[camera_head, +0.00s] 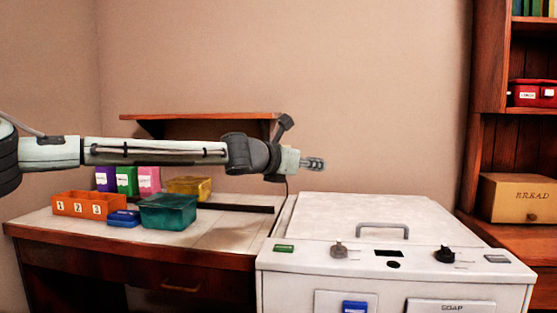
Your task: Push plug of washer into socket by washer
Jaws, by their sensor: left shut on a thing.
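The washer (345,228) is a white top-loading machine with a grey handle on its lid, standing at the lower right. My left arm reaches in from the left, and my left gripper (314,164) is above the washer's back left corner, near the wall. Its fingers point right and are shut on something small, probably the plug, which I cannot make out. A thin dark cord seems to hang just below the hand, behind the washer. I cannot pick out the socket. My right gripper is not in view.
A wooden desk (45,224) at the left holds an orange numbered box (90,205), a teal bin (168,212), a blue box (124,219) and a yellow bin (190,186). A wall shelf (200,117) is behind my arm. A cabinet with a bread box (517,198) stands at the right.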

